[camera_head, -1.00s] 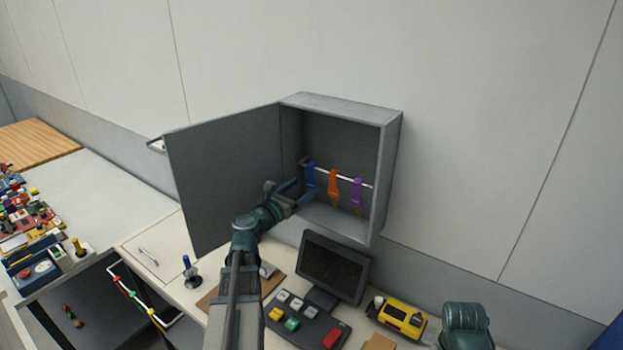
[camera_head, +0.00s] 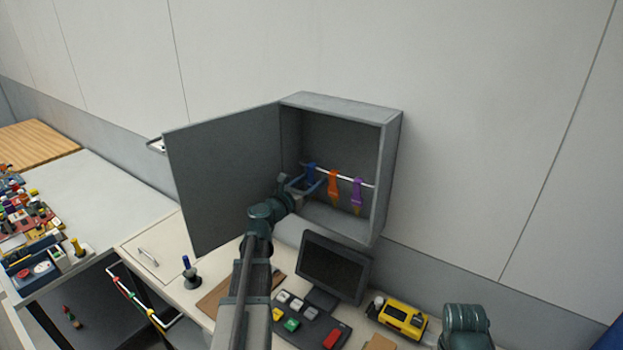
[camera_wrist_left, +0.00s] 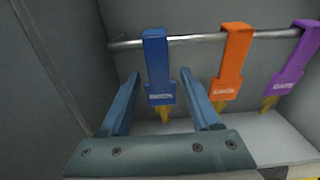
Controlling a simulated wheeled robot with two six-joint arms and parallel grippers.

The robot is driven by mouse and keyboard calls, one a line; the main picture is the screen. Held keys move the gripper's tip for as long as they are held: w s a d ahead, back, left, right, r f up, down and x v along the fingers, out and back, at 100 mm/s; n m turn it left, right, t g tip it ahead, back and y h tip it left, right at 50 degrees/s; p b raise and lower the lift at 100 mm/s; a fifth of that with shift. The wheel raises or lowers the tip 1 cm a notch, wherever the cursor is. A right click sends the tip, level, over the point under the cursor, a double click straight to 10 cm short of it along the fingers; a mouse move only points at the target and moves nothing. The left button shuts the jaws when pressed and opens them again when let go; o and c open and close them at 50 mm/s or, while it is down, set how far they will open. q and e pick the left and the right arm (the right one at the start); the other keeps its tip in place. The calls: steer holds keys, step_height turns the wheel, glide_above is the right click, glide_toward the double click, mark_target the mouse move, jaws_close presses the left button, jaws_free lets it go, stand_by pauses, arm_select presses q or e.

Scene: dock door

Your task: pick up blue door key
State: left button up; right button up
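The blue door key (camera_wrist_left: 157,68) hangs by its blue tag from a metal rail (camera_wrist_left: 195,38) inside the open grey cabinet (camera_head: 391,170). Its brass end points down. My left gripper (camera_wrist_left: 158,80) is open, with one finger on each side of the blue key in the left wrist view; no grip shows. In the head view the left gripper (camera_head: 304,186) reaches into the cabinet and partly covers the blue key (camera_head: 311,170). My right gripper is not clearly in view; only a dark green part of my right arm shows at the bottom right.
An orange-tagged key (camera_wrist_left: 233,62) and a purple-tagged key (camera_wrist_left: 295,60) hang to the right on the same rail. The cabinet door (camera_head: 220,175) stands open at left. Below are a monitor (camera_head: 334,267), a button panel (camera_head: 305,320) and a yellow device (camera_head: 402,317).

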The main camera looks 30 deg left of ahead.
arm_select(q)
jaws_close()
steer(key=shift+s+r+p, duration=0.95)
steer(key=shift+r+p, duration=0.2)
steer(key=shift+p, duration=0.05)
steer(key=s+a+r+p, duration=0.1)
steer(key=s+r+p, duration=0.4)
steer(key=s, duration=0.7)
steer(key=shift+r, duration=0.3)
arm_select(e)
step_height(320, 180, up, 8)
